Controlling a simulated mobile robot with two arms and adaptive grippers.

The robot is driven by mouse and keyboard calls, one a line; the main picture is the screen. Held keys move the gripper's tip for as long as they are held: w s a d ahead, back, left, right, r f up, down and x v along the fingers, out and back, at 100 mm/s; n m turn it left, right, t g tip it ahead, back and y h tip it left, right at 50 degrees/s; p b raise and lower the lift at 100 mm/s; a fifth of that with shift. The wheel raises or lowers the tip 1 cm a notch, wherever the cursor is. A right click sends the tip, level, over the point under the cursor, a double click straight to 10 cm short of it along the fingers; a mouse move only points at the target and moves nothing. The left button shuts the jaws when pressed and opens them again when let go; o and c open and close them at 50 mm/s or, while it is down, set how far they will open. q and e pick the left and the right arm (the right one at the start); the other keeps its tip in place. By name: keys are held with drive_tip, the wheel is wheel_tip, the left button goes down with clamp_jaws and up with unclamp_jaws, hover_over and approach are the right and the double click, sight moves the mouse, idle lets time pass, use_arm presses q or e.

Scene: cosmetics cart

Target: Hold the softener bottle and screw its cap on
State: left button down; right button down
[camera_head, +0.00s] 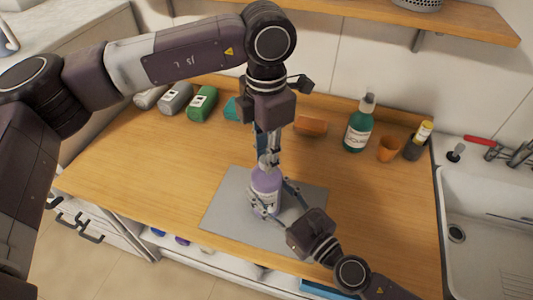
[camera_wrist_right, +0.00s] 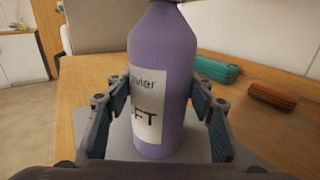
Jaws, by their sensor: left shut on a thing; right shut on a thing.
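The softener bottle (camera_head: 266,181) is purple with a white label and stands upright on a grey mat (camera_head: 226,203). In the right wrist view the bottle (camera_wrist_right: 163,60) fills the middle; its top is out of that picture. My right gripper (camera_head: 268,202) is shut around the bottle's body, with one finger pad on each side (camera_wrist_right: 160,125). My left gripper (camera_head: 268,156) points straight down above the bottle and is shut on the small pale cap (camera_head: 268,161) at the bottle's neck. The fingers partly hide the cap, and I cannot tell whether it is seated on the thread.
The sink (camera_head: 485,215) is at right. The wooden top's left is clear.

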use_arm(q)
drive_tip(key=m, duration=0.6)
drive_tip(key=shift+m, duration=0.3)
drive_tip(key=c, duration=1.7)
unclamp_jaws()
drive_tip(key=shift+r, duration=2.25)
drive_tip(key=shift+c, duration=0.3)
wheel_tip(320, 180, up, 3)
drive_tip(key=n, duration=0.6)
drive_tip(key=shift+r, duration=0.2)
drive_tip(key=shift+f, duration=0.1)
